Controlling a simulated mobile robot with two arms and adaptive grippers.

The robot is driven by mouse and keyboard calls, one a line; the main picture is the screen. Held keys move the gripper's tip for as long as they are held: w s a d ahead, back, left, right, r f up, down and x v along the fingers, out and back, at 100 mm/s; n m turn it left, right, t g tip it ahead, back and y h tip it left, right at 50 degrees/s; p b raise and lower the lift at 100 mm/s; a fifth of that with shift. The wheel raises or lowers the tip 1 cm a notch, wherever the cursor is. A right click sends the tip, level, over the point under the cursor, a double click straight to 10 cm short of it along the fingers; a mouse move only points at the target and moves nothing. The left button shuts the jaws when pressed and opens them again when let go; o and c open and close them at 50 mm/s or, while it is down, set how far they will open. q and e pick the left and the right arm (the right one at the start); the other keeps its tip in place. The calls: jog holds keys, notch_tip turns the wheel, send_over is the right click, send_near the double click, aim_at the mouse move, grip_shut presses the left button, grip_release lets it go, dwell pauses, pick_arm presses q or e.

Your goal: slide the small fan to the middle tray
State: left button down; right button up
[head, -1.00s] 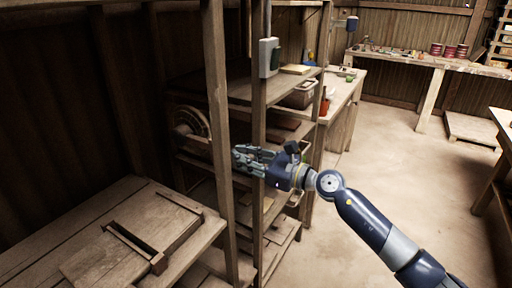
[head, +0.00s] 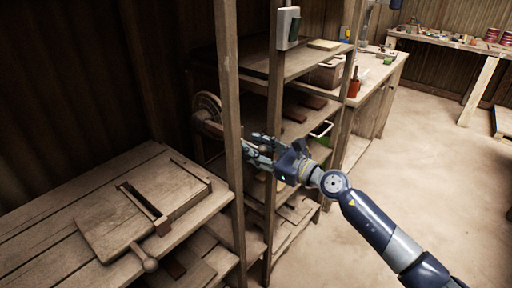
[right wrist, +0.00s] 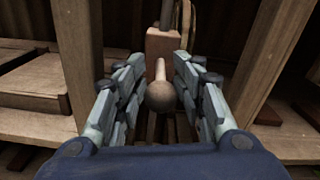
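My right gripper (head: 258,145) is at the wooden shelf posts, its fingers pointing left. In the right wrist view my right gripper (right wrist: 160,110) is open. A round wooden knob (right wrist: 161,96) on a short rod shows between its fingers, with gaps on both sides. The rod leads back to a wooden block (right wrist: 164,42). I cannot make out a small fan or tell which surface is the middle tray. My left gripper is out of view.
A round wooden wheel (head: 207,106) stands behind the posts. A wooden bench (head: 60,215) with a raised board and a knob (head: 150,264) is at left. Shelves (head: 290,62) hold boxes. Upright posts (head: 229,130) stand close to my gripper. The floor at right is clear.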

jog(key=shift+d, duration=0.1)
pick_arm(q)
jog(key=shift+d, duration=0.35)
pick_arm(e)
jog(key=v, duration=1.2)
jog(key=shift+f, duration=0.1)
